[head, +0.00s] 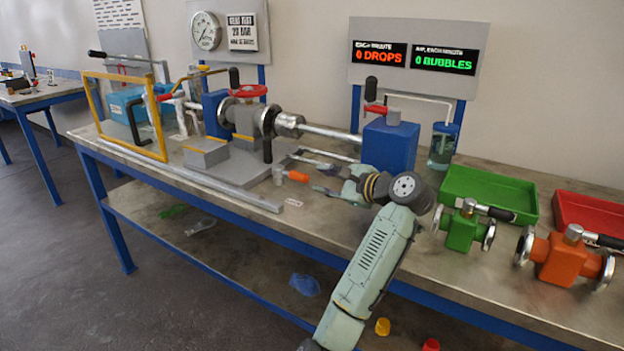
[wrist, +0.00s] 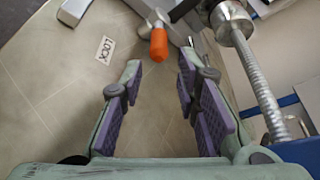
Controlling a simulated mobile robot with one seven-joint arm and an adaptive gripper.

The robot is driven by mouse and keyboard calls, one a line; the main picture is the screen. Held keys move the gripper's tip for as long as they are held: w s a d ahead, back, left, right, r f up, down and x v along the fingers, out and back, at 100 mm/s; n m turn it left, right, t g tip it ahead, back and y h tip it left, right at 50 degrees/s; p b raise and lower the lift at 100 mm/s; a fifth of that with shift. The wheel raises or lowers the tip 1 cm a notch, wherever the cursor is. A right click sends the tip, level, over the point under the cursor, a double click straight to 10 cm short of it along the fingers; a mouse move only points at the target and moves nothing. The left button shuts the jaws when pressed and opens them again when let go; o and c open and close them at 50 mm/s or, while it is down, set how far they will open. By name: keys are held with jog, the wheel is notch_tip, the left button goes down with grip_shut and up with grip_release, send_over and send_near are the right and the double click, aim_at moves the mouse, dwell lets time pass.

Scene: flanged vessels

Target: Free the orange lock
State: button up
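The orange lock is a short orange grip (head: 298,176) on a small metal post (head: 278,174), low at the bench's near side. In the wrist view, the orange grip (wrist: 158,45) points toward my gripper, near the top centre. My gripper (wrist: 160,66) is open and empty, its purple-padded fingers on either side of the line to the orange grip. In the head view, my gripper (head: 314,174) is just right of the orange grip, appearing close to it.
A LOCK label (wrist: 106,50) lies on the bench beside the grip. A metal rod (wrist: 258,85) runs close on the right. The bench front is mostly clear.

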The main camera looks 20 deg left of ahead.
jog(key=shift+v, duration=1.45)
